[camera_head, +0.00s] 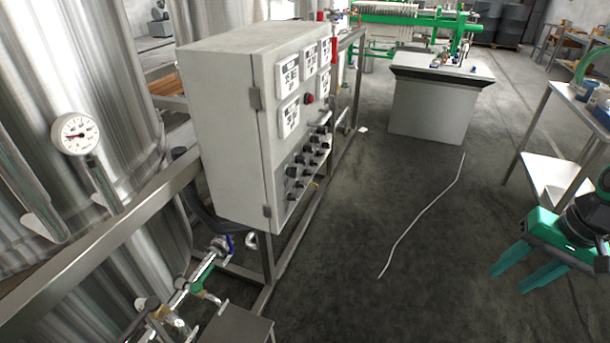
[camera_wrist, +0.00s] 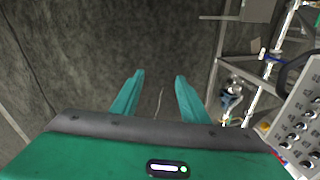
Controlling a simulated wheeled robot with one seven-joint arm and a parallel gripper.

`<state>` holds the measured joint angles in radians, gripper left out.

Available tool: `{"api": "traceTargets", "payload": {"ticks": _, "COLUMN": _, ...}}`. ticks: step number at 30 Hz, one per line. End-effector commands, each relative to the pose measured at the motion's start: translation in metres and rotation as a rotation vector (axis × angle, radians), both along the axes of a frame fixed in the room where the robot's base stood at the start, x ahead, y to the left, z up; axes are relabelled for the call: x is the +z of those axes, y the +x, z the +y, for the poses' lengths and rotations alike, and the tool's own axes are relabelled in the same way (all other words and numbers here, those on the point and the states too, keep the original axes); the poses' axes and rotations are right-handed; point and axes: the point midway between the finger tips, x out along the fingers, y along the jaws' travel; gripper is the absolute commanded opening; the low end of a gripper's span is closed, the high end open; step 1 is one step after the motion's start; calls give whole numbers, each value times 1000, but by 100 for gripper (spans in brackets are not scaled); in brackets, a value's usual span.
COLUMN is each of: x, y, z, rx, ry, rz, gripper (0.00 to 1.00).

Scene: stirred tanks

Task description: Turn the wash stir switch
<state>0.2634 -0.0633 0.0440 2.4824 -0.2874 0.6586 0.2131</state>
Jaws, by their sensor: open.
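A grey control cabinet (camera_head: 225,125) stands left of centre in the head view. Its front panel carries several black rotary switches (camera_head: 308,160) in rows, below white display units and a red button (camera_head: 308,98). Which switch is the wash stir one cannot be read. The panel's switches also show at the right edge of the wrist view (camera_wrist: 302,138). My gripper (camera_head: 512,278) is at the lower right of the head view, well apart from the cabinet. In the wrist view, my gripper's two green fingers (camera_wrist: 157,84) are spread with nothing between them, above the dark floor.
A metal frame rail (camera_head: 110,225), a dial gauge (camera_head: 75,134) and valved pipes (camera_head: 190,290) are at the left. A grey counter (camera_head: 435,105) stands at the back. A shelf table (camera_head: 548,170) is at the right. A thin pale line (camera_head: 425,212) crosses otherwise clear floor.

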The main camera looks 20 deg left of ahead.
Motion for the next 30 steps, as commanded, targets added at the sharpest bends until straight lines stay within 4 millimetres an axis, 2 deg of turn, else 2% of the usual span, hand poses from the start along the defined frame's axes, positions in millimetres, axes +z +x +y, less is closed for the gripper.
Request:
{"api": "traceTargets", "payload": {"ticks": 1, "x": -12, "y": 12, "z": 23, "rx": 24, "ry": 52, "rz": 3, "gripper": 41}}
{"api": "traceTargets", "payload": {"ticks": 3, "x": -23, "y": 26, "z": 56, "rx": 51, "ry": 132, "rz": -3, "gripper": 41}}
{"api": "traceTargets", "payload": {"ticks": 5, "x": -30, "y": 37, "z": 86, "rx": 66, "ry": 209, "rz": -6, "gripper": 41}}
{"api": "traceTargets", "payload": {"ticks": 9, "x": -39, "y": 53, "z": 158, "rx": 84, "ry": 410, "rz": 2, "gripper": 41}}
{"api": "traceTargets", "payload": {"ticks": 14, "x": -31, "y": 64, "z": 237, "rx": 58, "ry": 671, "rz": 36, "gripper": 41}}
{"api": "traceTargets", "payload": {"ticks": 18, "x": -7, "y": 72, "z": 295, "rx": -3, "ry": 915, "rz": 89, "gripper": 41}}
{"api": "traceTargets", "payload": {"ticks": 21, "x": 15, "y": 78, "z": 325, "rx": -58, "ry": 1077, "rz": 135, "gripper": 41}}
{"api": "traceTargets", "payload": {"ticks": 24, "x": 36, "y": 85, "z": 342, "rx": -113, "ry": 1208, "rz": 176, "gripper": 41}}
{"api": "traceTargets", "payload": {"ticks": 30, "x": 61, "y": 96, "z": 356, "rx": -185, "ry": 1355, "rz": 229, "gripper": 41}}
